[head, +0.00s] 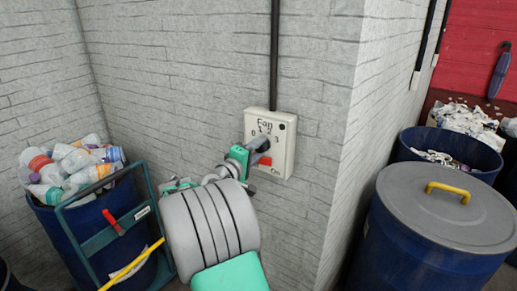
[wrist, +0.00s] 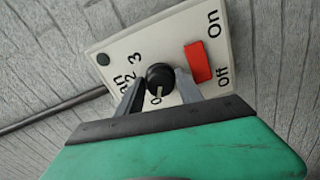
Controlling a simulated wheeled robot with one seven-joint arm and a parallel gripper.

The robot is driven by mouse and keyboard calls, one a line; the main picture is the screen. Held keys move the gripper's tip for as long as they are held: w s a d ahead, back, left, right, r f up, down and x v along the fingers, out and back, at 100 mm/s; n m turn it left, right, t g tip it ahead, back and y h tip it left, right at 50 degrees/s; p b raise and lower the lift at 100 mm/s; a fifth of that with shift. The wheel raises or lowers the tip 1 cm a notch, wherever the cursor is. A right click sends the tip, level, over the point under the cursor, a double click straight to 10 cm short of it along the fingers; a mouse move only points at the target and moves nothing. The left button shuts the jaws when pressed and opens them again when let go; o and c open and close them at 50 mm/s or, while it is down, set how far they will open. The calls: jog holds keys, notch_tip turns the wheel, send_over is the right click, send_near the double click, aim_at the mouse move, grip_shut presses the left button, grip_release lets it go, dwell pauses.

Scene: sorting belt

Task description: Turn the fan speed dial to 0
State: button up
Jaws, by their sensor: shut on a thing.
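The white fan control panel (head: 284,155) is mounted on the grey brick wall in the head view, marked "Fan" with numbers around a black dial. In the wrist view the round black dial (wrist: 159,76) is near the middle, with a pale pointer line toward the bottom of the picture. The 2 and 3 show to its upper left and part of a 0 shows just below it. My gripper (wrist: 160,82) has one grey finger on each side of the dial and is shut on it. In the head view my gripper (head: 259,151) reaches the panel and hides most of the dial.
A red switch (wrist: 200,63) between "On" and "Off" sits right of the dial. A black conduit (head: 274,55) runs up from the panel. A blue bin of bottles (head: 88,228) stands left; a lidded blue barrel (head: 435,240) stands right, past the wall corner.

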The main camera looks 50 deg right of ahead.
jog(key=o, duration=1.2)
jog(key=shift+a+f, duration=0.15)
jog(key=shift+a, duration=0.25)
jog(key=a+b, duration=0.1)
jog(key=a, duration=0.3)
jog(key=a+b, duration=0.1)
jog(key=a, duration=0.2)
jog(key=shift+s+b, duration=0.3)
jog(key=shift+s, duration=0.1)
